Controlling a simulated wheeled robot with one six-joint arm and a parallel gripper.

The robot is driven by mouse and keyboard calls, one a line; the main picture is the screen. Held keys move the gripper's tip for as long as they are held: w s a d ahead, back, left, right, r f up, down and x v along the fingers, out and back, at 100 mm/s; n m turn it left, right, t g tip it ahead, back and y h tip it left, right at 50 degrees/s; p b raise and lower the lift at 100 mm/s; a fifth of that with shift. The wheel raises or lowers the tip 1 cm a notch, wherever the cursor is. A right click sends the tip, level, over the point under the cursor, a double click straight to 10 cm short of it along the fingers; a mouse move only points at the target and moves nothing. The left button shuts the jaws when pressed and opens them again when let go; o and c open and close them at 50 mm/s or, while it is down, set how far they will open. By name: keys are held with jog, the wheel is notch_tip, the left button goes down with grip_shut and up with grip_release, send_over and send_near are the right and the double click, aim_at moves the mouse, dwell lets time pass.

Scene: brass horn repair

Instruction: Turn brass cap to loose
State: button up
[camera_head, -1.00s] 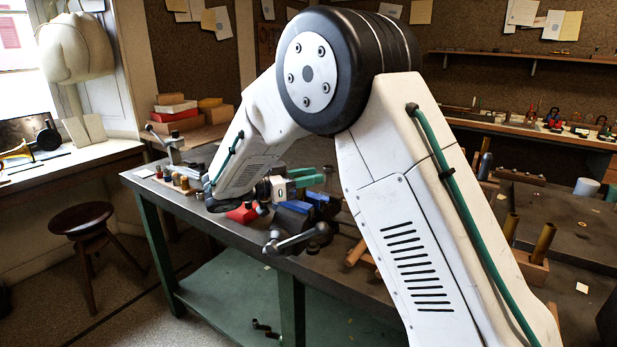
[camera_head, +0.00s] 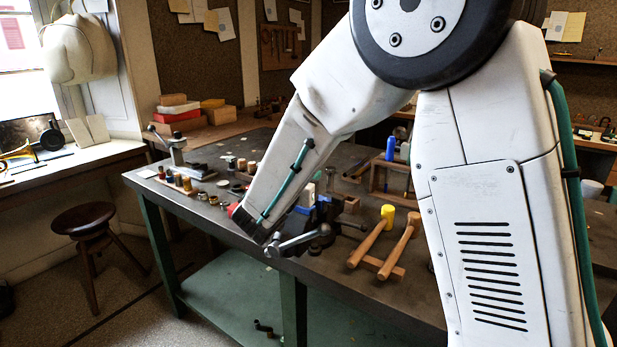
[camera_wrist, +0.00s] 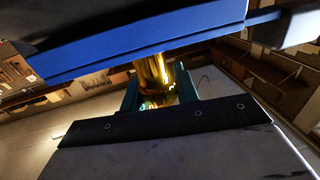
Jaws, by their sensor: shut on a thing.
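In the wrist view a shiny brass piece (camera_wrist: 153,72), which I take to be the brass cap, stands between the teal fingers of my gripper (camera_wrist: 158,92). The gripper is shut on it. A blue vise jaw pad (camera_wrist: 150,42) crosses the picture right beside the brass. In the head view the dark bench vise (camera_head: 322,235) sits at the front edge of the workbench, its grey handle sticking out to the left. My forearm hides the gripper, the cap and part of the vise there. Whether the cap has turned cannot be seen.
The dark workbench (camera_head: 350,270) carries two mallets (camera_head: 385,240) right of the vise and a wooden rack (camera_head: 385,180) behind them. Several small brass and wooden parts (camera_head: 180,180) stand to the left. A stool (camera_head: 82,222) stands on the floor, left of the bench.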

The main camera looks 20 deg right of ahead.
jog(key=shift+w+a+n+t+y, duration=0.1)
jog(key=shift+n+t+y, duration=0.8)
jog(key=shift+y, duration=0.35)
jog(key=shift+w+a+n+t+y, duration=0.1)
jog(key=shift+n+t+y, duration=0.8)
jog(key=shift+y, duration=0.35)
jog(key=o, duration=1)
